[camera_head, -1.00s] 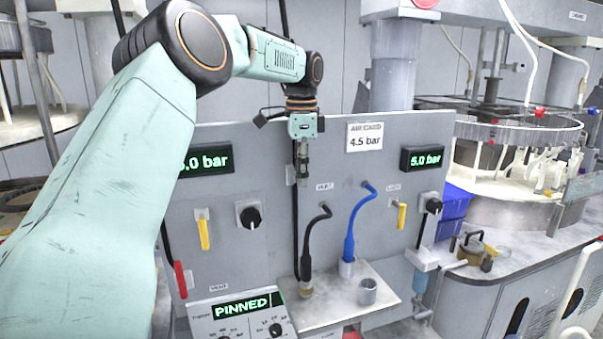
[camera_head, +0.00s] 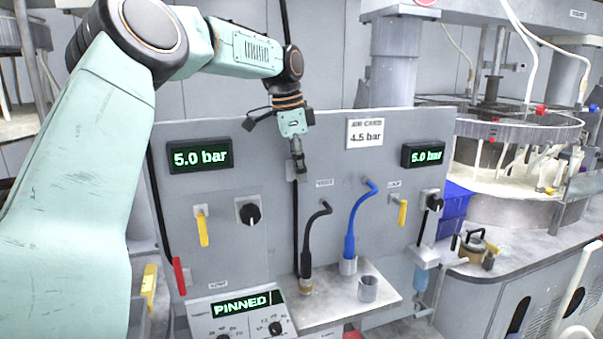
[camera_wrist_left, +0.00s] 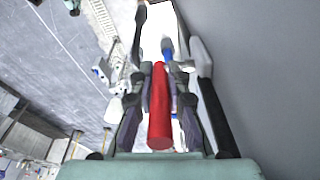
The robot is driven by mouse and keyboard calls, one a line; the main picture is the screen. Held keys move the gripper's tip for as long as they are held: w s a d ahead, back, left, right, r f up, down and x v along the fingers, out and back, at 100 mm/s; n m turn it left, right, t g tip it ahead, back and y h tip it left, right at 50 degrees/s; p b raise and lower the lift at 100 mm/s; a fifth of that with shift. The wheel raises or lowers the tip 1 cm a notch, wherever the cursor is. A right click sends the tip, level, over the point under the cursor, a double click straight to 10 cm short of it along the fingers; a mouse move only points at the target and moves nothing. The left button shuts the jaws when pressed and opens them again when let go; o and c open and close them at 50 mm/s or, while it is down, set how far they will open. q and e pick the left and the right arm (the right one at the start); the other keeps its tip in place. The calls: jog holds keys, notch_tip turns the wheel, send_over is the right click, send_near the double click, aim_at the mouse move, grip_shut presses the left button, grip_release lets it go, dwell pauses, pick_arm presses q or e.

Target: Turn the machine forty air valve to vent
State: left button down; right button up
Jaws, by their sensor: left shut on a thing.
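My left gripper (camera_head: 299,172) hangs in front of the upper middle of the grey panel (camera_head: 255,150) in the head view, fingers pointing down and slightly tilted. In the left wrist view the fingers (camera_wrist_left: 160,85) are closed around a red handle (camera_wrist_left: 159,110). The handle does not show at the fingers in the head view, and I cannot tell whether it is fixed to anything. Two yellow valve levers (camera_head: 203,228) and (camera_head: 402,212) point down on the panel. A red lever (camera_head: 178,275) hangs at its lower left edge. My right gripper is not in view.
Black (camera_head: 312,240) and blue (camera_head: 354,225) hoses stand near the small shelf (camera_head: 335,300). A control box (camera_head: 243,318) shows PINNED. A polishing machine (camera_head: 510,150) stands at right.

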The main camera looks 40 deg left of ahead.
pick_arm(q)
jog(key=shift+s+f+t, duration=0.15)
jog(key=shift+t, duration=0.15)
jog(key=c, duration=1.6)
grip_release()
jog(key=shift+a, duration=0.1)
jog(key=v, duration=1.2)
jog(key=shift+a, duration=0.2)
